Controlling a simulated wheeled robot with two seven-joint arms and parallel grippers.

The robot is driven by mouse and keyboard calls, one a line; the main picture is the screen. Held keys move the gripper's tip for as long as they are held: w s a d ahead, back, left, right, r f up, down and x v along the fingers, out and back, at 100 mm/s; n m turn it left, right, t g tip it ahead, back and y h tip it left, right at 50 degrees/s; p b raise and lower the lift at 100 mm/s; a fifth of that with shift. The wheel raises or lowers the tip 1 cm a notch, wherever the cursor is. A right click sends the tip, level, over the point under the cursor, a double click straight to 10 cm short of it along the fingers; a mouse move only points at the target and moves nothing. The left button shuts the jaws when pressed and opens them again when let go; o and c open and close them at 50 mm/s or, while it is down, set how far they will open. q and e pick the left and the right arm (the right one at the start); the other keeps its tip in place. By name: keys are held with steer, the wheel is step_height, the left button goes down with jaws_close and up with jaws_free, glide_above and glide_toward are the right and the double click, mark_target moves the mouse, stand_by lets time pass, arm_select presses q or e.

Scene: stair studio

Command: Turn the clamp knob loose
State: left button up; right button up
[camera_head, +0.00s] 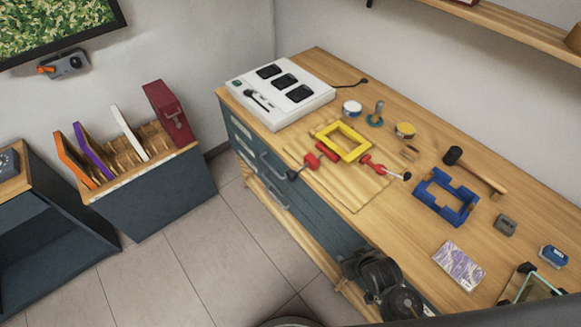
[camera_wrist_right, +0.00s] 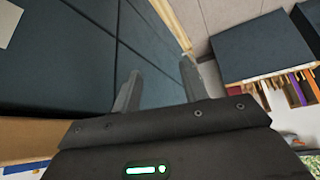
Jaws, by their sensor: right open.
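A yellow frame (camera_head: 357,150) lies on a wooden board (camera_head: 350,195) on the workbench. A red clamp (camera_head: 309,161) with a dark knob (camera_head: 292,175) is at the board's left edge. Another red clamp (camera_head: 372,165) is right of the frame, with a dark-tipped rod (camera_head: 407,176) pointing right. I cannot tell which knob is meant or how tight either is. My right gripper (camera_wrist_right: 158,88) is open and empty, its fingers apart in front of the dark cabinet fronts. My right arm shows at the bench's front edge in the head view, well away from the clamps. My left gripper is not in view.
A white console (camera_head: 270,110) stands at the bench's far left end. A blue frame (camera_head: 446,197), a mallet (camera_head: 480,172), a patterned booklet (camera_head: 459,265) and small pots lie to the right. A floor rack (camera_head: 150,185) holds coloured panels. Tiled floor lies in front of the bench.

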step_height(320, 180, up, 10)
steer(key=w+t+p, duration=0.1)
steer(key=w+p, duration=0.1)
steer(key=n+t+y, duration=0.3)
steer(key=t+y, duration=0.2)
glide_toward(287, 172)
steer(key=s+d+f, duration=0.1)
steer(key=s+d, duration=0.1)
steer(key=d, duration=0.3)
steer(key=w+a+r+n+t+y, duration=0.1)
steer(key=w+a+r+t+y, duration=0.1)
steer(key=w+a+r+y, duration=0.25)
step_height(287, 172, down, 9)
steer(key=b, duration=0.8)
steer(key=shift+h, duration=0.25)
steer(key=b+x, duration=0.3)
steer(key=x, duration=0.4)
steer(key=shift+w+a+f+b, duration=0.1)
steer(key=shift+w+f+b, duration=0.05)
steer(key=shift+w+b, duration=0.2)
steer(key=shift+w+a+r, duration=0.2)
steer(key=shift+w+a, duration=0.05)
steer(key=shift+w, duration=0.05)
